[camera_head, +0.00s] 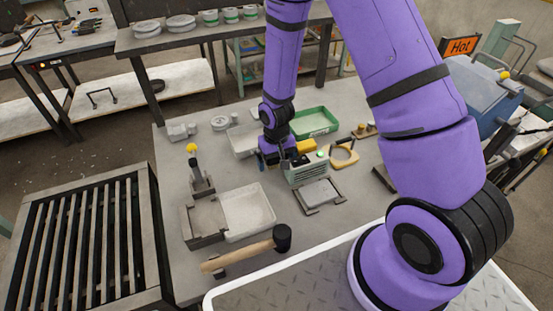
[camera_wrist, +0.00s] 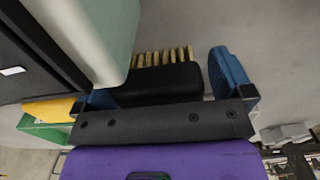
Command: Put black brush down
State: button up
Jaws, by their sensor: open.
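The black brush (camera_wrist: 160,84) shows in the wrist view, with tan bristles along its far edge. It lies between the two blue fingers of my gripper (camera_wrist: 165,78). The right finger stands clear of the brush with a visible gap. The left finger is partly hidden behind a pale grey-green box (camera_wrist: 95,35). My gripper is open. In the head view my gripper (camera_head: 277,158) is low over the middle of the table, left of the vented grey-green box (camera_head: 306,172). The brush is hard to make out there, and its contact with the table cannot be told.
A yellow block (camera_head: 306,146) and a green tray (camera_head: 314,123) are close behind the box. A yellow ring-shaped tool (camera_head: 344,155) lies to the right. A pale tray (camera_head: 247,211) and a hammer (camera_head: 245,255) lie nearer the front.

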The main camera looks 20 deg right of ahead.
notch_tip(320, 180, up, 12)
jog(key=shift+r, duration=0.25)
notch_tip(320, 180, up, 11)
jog(key=s+d+t, duration=0.1)
jog(key=s+d, duration=0.1)
jog(key=d, duration=0.1)
jog(key=s+d+r+t, duration=0.2)
jog(key=s+r, duration=0.8)
jog(key=s+d+r+t, duration=0.2)
jog(key=s+r, duration=0.7)
jog(key=s, duration=0.2)
jog(key=shift+r, duration=0.35)
